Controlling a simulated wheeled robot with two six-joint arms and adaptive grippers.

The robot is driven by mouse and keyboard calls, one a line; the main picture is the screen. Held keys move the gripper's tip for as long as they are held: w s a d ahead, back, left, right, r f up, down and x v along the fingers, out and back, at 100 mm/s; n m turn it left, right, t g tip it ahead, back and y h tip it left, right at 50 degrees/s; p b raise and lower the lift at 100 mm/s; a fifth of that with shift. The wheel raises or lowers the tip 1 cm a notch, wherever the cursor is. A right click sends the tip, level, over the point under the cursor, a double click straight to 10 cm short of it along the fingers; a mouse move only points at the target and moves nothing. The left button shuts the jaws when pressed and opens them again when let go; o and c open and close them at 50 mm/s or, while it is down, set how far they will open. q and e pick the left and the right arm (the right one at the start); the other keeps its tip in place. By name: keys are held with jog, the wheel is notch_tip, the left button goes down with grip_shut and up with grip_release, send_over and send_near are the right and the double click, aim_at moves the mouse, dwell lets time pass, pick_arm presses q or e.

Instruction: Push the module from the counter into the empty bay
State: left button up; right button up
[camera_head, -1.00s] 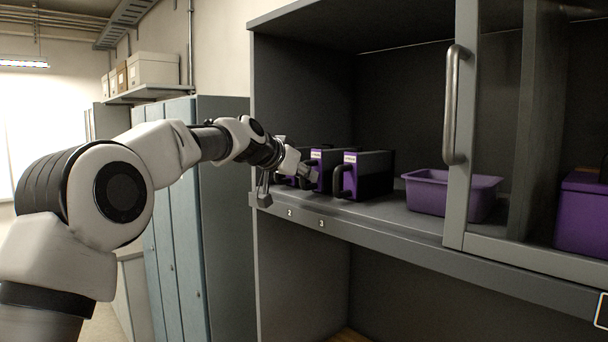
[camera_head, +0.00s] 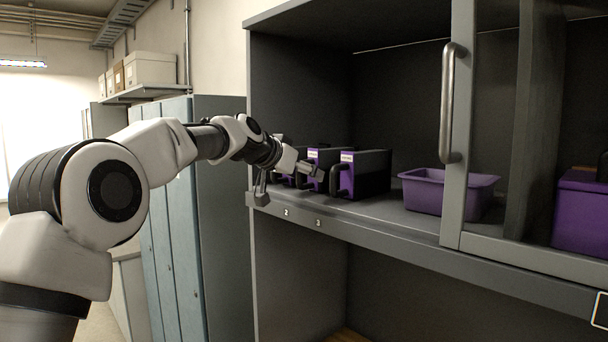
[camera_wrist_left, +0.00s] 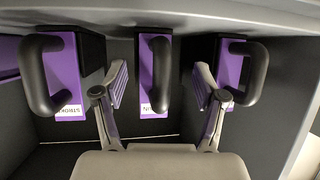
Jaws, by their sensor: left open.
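Three black modules with purple fronts and black loop handles stand in a row in the cabinet. In the head view, the right one (camera_head: 372,172) is clearest, the middle one (camera_head: 328,158) is partly covered, and the left one is mostly hidden behind my gripper. My left gripper (camera_head: 288,182) is open at the row's left end. In the left wrist view its fingers (camera_wrist_left: 160,78) are spread on either side of the middle module's handle (camera_wrist_left: 160,62), with no clear contact. Other modules flank it at left (camera_wrist_left: 68,75) and right (camera_wrist_left: 230,75). I cannot make out an empty bay.
A purple bin (camera_head: 425,192) stands right of the modules. A glass door with an upright handle (camera_head: 447,105) covers the cabinet's right side, with a purple box (camera_head: 580,215) behind it. The shelf edge (camera_head: 380,234) bears numbers 2 and 3. Blue lockers (camera_head: 178,220) stand left.

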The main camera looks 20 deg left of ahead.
pick_arm(q)
jog(key=shift+b+v, duration=0.4)
jog(key=shift+v, duration=2)
jog(key=v, duration=0.7)
jog(key=shift+s, duration=0.3)
jog(key=shift+w+r, duration=0.1)
jog(key=shift+w, duration=0.05)
